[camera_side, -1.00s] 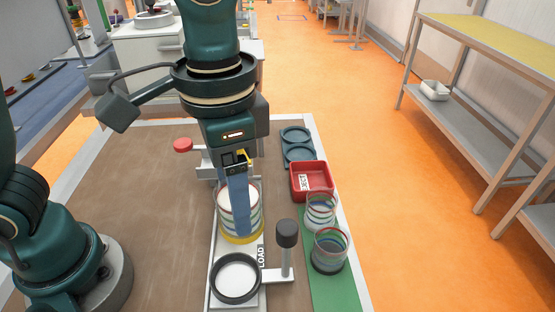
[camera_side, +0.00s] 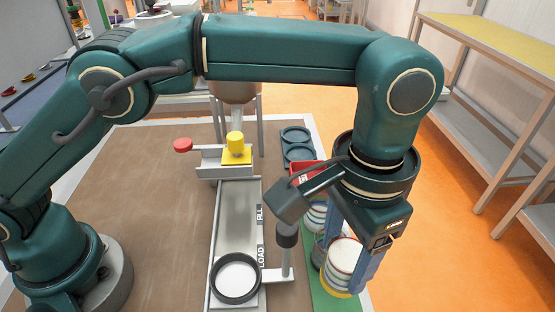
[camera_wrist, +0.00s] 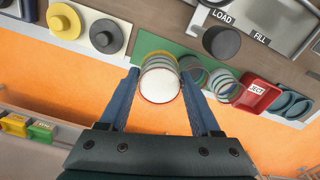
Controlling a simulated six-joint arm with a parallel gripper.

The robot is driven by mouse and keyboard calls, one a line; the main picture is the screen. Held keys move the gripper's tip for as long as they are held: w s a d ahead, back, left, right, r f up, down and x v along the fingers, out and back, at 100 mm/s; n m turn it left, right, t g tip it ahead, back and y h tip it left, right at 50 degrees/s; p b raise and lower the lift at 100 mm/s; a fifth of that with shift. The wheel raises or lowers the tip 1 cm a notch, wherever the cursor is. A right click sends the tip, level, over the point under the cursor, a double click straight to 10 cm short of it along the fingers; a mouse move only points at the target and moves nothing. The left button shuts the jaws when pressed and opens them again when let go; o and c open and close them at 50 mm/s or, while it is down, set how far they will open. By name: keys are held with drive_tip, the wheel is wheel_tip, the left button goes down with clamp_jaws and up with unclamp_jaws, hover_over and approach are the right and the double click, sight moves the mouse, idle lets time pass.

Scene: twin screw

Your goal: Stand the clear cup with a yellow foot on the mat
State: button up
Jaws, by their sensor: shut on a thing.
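The clear cup with a yellow foot (camera_side: 343,262) has coloured bands and holds something white. My gripper (camera_side: 352,262) is shut on it, with one blue finger on each side. The cup is upright or nearly so, at the front end of the green mat (camera_side: 320,292); I cannot tell whether its foot touches the mat. In the wrist view the cup (camera_wrist: 160,85) sits between the fingertips of my gripper (camera_wrist: 160,76), and the mat (camera_wrist: 147,43) shows beyond it.
Two other banded clear cups (camera_wrist: 193,72) (camera_wrist: 223,85) stand on the mat close to the held one, partly hidden in the side view. A red tray (camera_side: 303,171) lies behind them. A track with a black ring (camera_side: 235,279) and a knobbed post (camera_side: 287,236) stand to the left.

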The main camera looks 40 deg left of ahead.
sight(342, 291)
drive_tip(key=shift+s+d+f, duration=0.4)
drive_tip(key=shift+d+f, duration=0.15)
drive_tip(key=shift+d, duration=0.1)
drive_tip(key=shift+f, duration=2.3)
drive_tip(key=shift+f, duration=0.45)
drive_tip(key=o, duration=1.5)
drive_tip(key=shift+r, duration=3.5)
